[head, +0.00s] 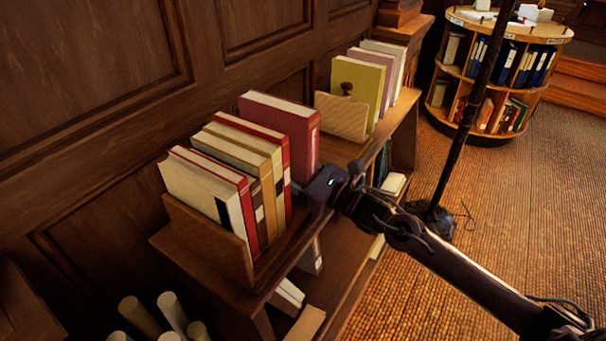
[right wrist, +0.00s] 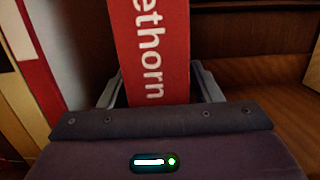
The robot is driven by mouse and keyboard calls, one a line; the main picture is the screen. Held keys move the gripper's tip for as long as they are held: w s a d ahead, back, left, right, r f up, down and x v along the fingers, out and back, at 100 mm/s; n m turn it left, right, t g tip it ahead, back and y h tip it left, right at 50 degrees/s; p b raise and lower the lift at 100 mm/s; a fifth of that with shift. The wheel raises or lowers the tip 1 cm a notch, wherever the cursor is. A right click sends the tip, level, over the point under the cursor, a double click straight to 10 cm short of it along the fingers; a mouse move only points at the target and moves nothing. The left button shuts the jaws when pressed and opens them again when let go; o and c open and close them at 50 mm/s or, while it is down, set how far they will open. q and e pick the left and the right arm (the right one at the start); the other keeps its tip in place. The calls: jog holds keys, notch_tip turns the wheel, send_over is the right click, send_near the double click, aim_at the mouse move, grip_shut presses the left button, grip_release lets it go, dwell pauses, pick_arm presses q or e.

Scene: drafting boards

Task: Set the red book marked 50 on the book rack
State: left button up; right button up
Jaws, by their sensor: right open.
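A thick red book (head: 285,115) stands upright at the right end of a row of books on the wooden book rack (head: 205,245). In the right wrist view its red spine (right wrist: 160,50) shows white lettering ending in "ethorn"; I see no 50 on it. My right gripper (head: 318,188) is at the lower spine of this book. It is open, with one finger (right wrist: 108,88) on each side of the spine. I cannot tell whether the fingers touch the covers. The fingertips are partly hidden behind the book. My left gripper is not in view.
Cream, tan and red books (head: 215,185) stand close on the left. A wooden block (head: 342,116) is to the right, with green and pale books (head: 358,88) beyond. Rolled papers (head: 170,310) are at lower left. A dark pole (head: 465,125) and round bookcase (head: 500,75) stand right.

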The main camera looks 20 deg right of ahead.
jog(key=shift+s+d, duration=0.15)
jog(key=shift+d, duration=0.05)
jog(key=b+v, duration=0.2)
jog(key=v, duration=0.9)
jog(key=shift+s+b, duration=0.25)
jog(key=shift+b, duration=0.05)
jog(key=shift+d, duration=0.1)
